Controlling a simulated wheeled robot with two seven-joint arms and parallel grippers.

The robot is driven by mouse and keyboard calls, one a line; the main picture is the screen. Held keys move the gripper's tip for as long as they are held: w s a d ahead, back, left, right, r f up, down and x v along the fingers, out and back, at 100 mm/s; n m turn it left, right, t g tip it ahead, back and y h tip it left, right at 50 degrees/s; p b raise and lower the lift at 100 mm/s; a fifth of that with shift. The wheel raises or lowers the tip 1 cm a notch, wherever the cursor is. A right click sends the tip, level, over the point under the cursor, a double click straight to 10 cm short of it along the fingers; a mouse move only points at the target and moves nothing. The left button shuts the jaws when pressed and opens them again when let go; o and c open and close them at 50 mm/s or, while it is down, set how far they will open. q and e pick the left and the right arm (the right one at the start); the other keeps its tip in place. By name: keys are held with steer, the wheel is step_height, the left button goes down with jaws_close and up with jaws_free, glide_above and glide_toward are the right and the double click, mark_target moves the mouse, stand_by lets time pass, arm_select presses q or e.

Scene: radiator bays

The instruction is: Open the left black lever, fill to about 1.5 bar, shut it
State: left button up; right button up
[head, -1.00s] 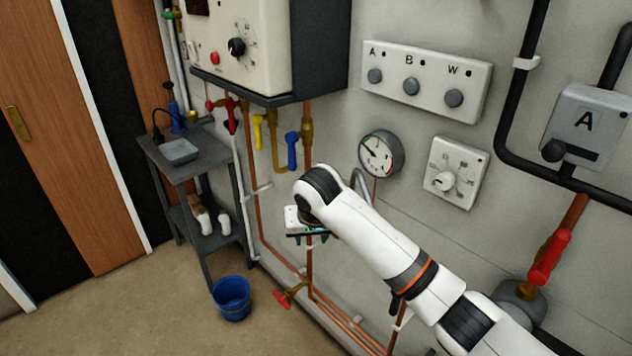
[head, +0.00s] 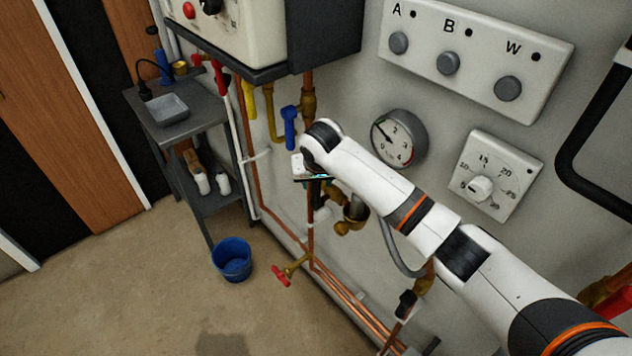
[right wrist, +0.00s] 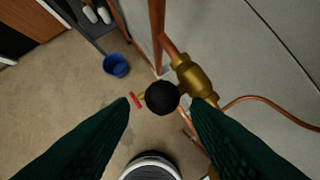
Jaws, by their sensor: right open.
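In the right wrist view a round black knob, likely the left black lever's end (right wrist: 162,97), shows between the fingertips of my open right gripper (right wrist: 161,103). Floor shows on its left and a brass valve (right wrist: 196,80) on its right; no contact is clear. In the head view my right gripper (head: 316,181) is partly hidden by its own wrist, beside brass fittings (head: 354,212). Another black lever (head: 406,304) is lower right, on a brass valve. The round pressure gauge (head: 398,138) has its needle pointing upper left; the exact value is hard to read. My left gripper is out of view.
A blue-handled valve (head: 290,128) hangs just above my right wrist. A red-handled tap (head: 281,276) sticks out low, near a blue bucket (head: 232,260). A dark shelf stand (head: 205,105) is at left. Copper pipes run down the wall. The floor at lower left is clear.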

mark_target(316, 187)
steer(key=x, duration=0.3)
steer(key=shift+w+d+f, duration=0.1)
steer(key=shift+w+f, duration=0.15)
steer(key=shift+w, duration=0.1)
steer(key=shift+p+x, duration=0.35)
steer(key=shift+x, duration=0.55)
steer(key=shift+f, duration=0.15)
steer(key=shift+c, duration=0.6)
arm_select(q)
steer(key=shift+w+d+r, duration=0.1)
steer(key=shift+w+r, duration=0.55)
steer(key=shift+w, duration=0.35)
arm_select(e)
jaws_close()
